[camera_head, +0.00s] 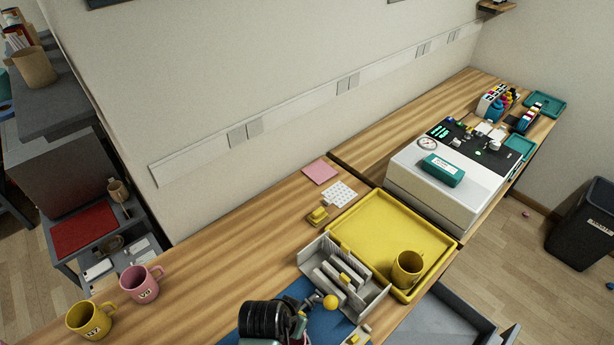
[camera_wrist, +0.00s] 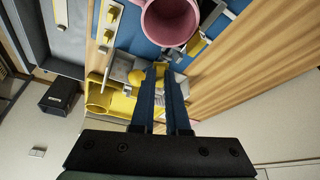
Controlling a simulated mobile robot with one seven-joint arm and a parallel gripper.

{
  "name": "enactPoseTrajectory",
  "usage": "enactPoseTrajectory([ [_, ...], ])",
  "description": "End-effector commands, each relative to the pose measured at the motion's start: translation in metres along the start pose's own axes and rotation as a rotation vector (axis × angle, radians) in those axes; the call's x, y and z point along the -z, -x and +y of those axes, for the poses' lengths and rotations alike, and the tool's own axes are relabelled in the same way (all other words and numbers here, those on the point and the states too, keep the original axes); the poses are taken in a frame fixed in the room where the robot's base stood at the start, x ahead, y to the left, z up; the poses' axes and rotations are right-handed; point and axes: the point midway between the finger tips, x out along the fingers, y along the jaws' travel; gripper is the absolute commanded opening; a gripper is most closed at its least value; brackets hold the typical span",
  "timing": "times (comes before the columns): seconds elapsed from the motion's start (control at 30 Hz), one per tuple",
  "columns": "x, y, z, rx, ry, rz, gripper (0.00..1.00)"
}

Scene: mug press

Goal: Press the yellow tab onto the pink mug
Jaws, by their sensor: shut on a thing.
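A pink mug (camera_wrist: 172,22) stands over the blue mat (camera_wrist: 227,22) at the top of the wrist view, its open rim towards the camera. My gripper (camera_wrist: 163,80) is shut on a small yellow tab (camera_wrist: 160,68), just below the mug in that view. I cannot tell whether tab and mug touch. In the head view a pink mug (camera_head: 141,284) stands on the wooden bench at far left. The mug on the mat does not show there; my wrist covers part of the mat (camera_head: 326,322).
A yellow ball (camera_head: 330,302) sits close to my gripper. A grey divided tray (camera_head: 372,297) stands beside the yellow tray (camera_head: 402,222), which holds a yellow mug (camera_head: 407,267). Another yellow mug (camera_head: 89,319) stands at far left. The bench between left mugs and pink pad (camera_head: 320,171) is clear.

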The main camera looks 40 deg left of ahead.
Motion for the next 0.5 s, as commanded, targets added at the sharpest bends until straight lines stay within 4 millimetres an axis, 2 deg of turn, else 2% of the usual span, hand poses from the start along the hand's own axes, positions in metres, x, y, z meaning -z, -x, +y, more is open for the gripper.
enactPoseTrajectory([
  [0.03,0.002,0.006,-0.002,0.002,0.006,0.0,0.0],
  [0.17,0.001,0.005,-0.004,0.004,0.012,0.0,0.0],
  [0.5,-0.008,-0.017,-0.004,0.004,0.011,0.0,0.0],
])
